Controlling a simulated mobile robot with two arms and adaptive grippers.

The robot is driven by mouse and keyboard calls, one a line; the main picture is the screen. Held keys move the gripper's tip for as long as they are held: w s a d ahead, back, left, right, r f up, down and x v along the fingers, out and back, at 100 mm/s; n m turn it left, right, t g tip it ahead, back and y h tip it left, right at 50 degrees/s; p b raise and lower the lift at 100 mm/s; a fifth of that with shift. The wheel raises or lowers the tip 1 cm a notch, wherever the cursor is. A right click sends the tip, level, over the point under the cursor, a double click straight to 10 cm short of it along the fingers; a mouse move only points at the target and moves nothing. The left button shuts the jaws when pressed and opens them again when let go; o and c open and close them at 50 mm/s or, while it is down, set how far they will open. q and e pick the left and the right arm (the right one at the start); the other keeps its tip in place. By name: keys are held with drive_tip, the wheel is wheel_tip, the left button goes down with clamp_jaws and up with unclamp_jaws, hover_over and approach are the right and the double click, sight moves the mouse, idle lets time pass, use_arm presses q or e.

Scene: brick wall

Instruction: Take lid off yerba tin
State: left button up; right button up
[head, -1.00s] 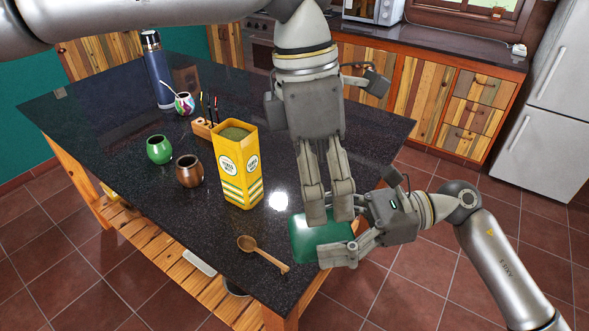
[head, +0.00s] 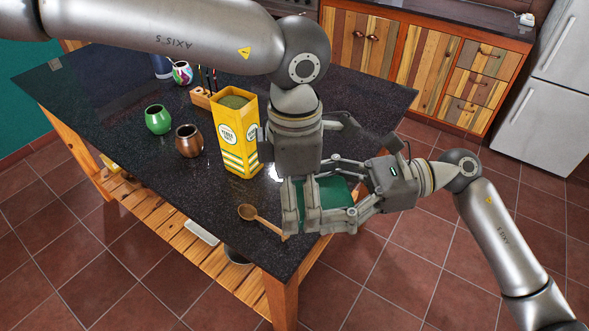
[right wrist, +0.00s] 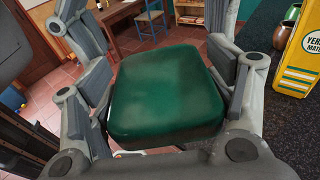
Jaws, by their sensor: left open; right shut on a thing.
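I cannot make out a seam between lid and body.
On the dark table (head: 110,90) stand a tall yellow yerba pack (head: 240,150), a brown cup (head: 189,141), a green cup (head: 158,120) and a patterned gourd (head: 182,73). A wooden spoon (head: 262,221) lies close by my left fingers. The table's left part is clear.

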use_arm(q)
drive_tip(key=shift+f, duration=0.55)
drive_tip(key=c, duration=1.1)
use_arm(e)
drive_tip(key=o, duration=1.2)
drive_tip(key=shift+c, duration=0.2)
